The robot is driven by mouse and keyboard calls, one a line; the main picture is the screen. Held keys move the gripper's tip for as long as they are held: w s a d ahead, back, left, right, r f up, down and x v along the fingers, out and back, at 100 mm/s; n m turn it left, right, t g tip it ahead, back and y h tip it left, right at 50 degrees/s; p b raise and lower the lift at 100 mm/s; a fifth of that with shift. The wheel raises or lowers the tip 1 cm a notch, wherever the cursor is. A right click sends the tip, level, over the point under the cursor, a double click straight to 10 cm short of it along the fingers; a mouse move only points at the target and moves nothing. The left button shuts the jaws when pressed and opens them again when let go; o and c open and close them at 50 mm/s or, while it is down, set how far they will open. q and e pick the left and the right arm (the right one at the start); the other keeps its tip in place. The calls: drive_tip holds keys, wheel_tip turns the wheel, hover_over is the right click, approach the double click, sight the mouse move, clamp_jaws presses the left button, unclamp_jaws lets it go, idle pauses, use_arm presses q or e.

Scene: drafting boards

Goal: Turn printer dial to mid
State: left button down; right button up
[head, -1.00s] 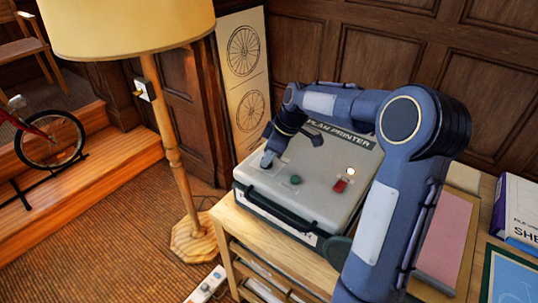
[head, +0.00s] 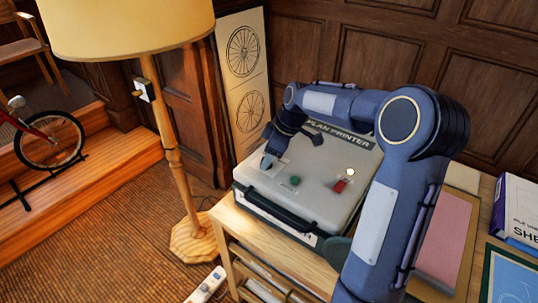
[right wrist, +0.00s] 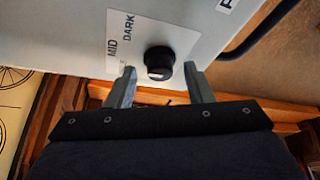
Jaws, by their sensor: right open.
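The plan printer (head: 318,205) is a pale grey box with a dark front handle, standing on a wooden table. Its black round dial (right wrist: 159,62) shows in the right wrist view, beside a white plate (right wrist: 122,42) lettered MID and DARK; a third label is mostly hidden by a finger. My right gripper (right wrist: 160,84) is open, with one fingertip on each side of the dial's near end and gaps visible. In the head view my right gripper (head: 268,162) is over the printer's left part and hides the dial. My left gripper is out of view.
A green button (head: 295,181), a red switch (head: 340,186) and a lit lamp (head: 350,171) are on the printer's top. A floor lamp (head: 170,155) stands left of the table. A pink board (head: 447,235) and a box (head: 517,215) lie at right.

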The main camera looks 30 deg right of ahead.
drive_tip(key=v, duration=0.7)
drive_tip(key=shift+r, duration=0.35)
drive_tip(key=shift+s+d, duration=0.1)
drive_tip(key=s+a+r+m+t, duration=0.15)
drive_tip(key=s+a+m, duration=0.5)
drive_tip(key=s, duration=0.75)
drive_tip(key=s+a+f+m, duration=0.2)
drive_tip(key=s+a+f, duration=0.1)
drive_tip(key=s, duration=0.3)
drive_tip(key=s+a+f+m+t, duration=0.1)
drive_tip(key=s+a+f+m, duration=0.1)
drive_tip(key=s+a, duration=0.3)
drive_tip(key=shift+s+f+y, duration=0.3)
drive_tip(key=shift+s+f, duration=0.1)
drive_tip(key=shift+s, duration=0.05)
drive_tip(key=shift+s+a+f, duration=0.1)
drive_tip(key=shift+f, duration=0.05)
drive_tip(key=shift+c, duration=0.2)
